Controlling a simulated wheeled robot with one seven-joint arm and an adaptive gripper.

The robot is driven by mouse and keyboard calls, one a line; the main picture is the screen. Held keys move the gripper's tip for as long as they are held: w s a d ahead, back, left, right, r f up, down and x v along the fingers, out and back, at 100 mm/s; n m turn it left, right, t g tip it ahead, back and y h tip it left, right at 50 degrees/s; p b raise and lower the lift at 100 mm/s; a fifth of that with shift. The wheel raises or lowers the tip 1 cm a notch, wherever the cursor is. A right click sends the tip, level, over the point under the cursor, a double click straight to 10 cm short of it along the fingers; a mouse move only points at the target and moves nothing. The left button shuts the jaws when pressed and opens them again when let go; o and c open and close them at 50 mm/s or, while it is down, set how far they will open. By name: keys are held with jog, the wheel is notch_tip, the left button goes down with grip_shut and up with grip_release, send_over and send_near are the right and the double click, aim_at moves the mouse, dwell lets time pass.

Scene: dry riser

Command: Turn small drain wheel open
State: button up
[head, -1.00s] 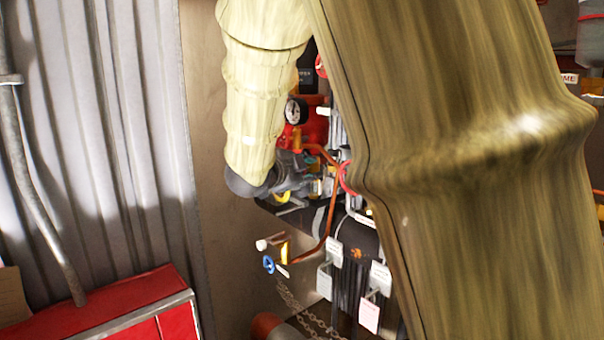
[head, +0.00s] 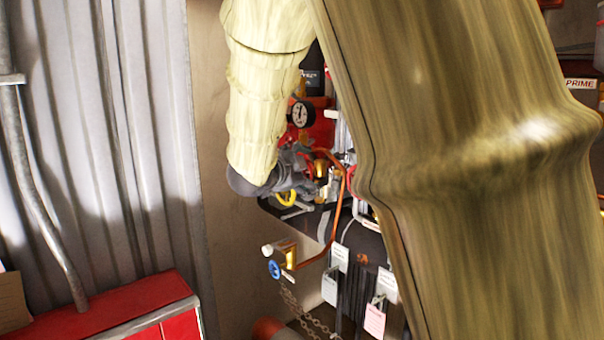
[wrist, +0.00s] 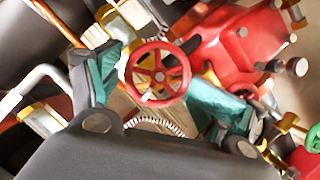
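My gripper (wrist: 160,92) is open in the wrist view, with one teal-padded finger on each side. A small red spoked wheel (wrist: 158,74) shows between the fingers; I cannot tell whether anything touches it. A green wheel (wrist: 314,138) is cut off at the right edge. In the head view my gripper (head: 300,170) is small and partly hidden among the fittings. A yellow wheel (head: 287,198) is just below it. A small blue wheel (head: 274,269) sits lower, by a brass valve (head: 291,256) on a copper pipe. No label shows which wheel is the drain wheel.
A gauge (head: 300,114) and red valve body (head: 322,127) stand behind my gripper. Tags (head: 375,320) and a chain (head: 300,312) hang below. A red cabinet (head: 120,310) is at lower left. My arm hides much of the right side.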

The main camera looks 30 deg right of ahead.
jog(key=shift+s+a+f, duration=0.2)
jog(key=shift+f, duration=0.05)
jog(key=shift+w+f, duration=0.1)
jog(key=shift+f, duration=0.1)
jog(key=shift+a+f, duration=0.1)
jog(key=shift+a, duration=0.15)
jog(key=shift+v, duration=1.2)
send_near(305, 175)
jog(key=shift+s+a+f, duration=0.2)
jog(key=shift+a+f, duration=0.05)
jog(key=shift+f, duration=0.4)
jog(key=shift+s+a+f, duration=0.2)
jog(key=shift+s+f, duration=0.05)
jog(key=shift+f, duration=0.35)
